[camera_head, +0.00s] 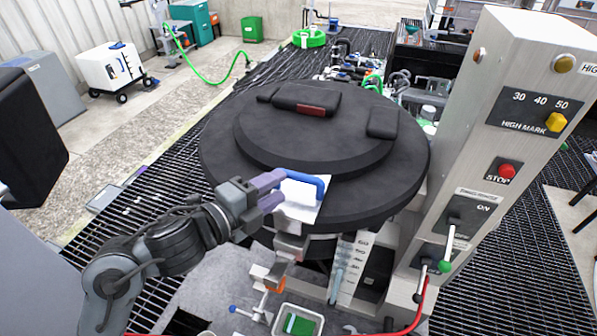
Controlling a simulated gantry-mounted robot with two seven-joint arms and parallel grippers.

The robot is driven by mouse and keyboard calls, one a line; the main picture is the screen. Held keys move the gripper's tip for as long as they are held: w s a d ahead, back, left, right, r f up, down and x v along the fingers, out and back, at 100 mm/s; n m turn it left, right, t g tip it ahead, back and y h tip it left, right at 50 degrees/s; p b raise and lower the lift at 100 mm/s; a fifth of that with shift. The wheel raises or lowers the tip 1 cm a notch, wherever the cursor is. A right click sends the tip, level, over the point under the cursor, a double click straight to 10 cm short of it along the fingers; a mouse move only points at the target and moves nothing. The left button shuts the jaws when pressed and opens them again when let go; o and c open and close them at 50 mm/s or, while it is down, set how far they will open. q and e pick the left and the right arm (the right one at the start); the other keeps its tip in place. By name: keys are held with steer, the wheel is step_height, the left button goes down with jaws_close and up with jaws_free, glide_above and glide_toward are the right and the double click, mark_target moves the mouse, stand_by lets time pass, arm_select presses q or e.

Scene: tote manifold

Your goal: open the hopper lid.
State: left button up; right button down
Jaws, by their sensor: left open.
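The hopper lid (330,150) is a large round black disc with a raised centre, and it lies flat and closed. A blue handle (308,179) with a white plate (298,211) is at its front edge. My left gripper (272,189) has reached in from the left, with its purple fingers just left of the blue handle. Its fingers are open; I cannot tell whether they touch the handle. My right gripper is not in view.
A small tray (298,322) is below the lid at the front. A white wheeled box (110,66) stands far left.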

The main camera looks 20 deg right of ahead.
mark_target(293, 178)
arm_select(q)
steer(key=shift+p+x, duration=0.7)
steer(key=shift+x, duration=2.7)
jaws_close()
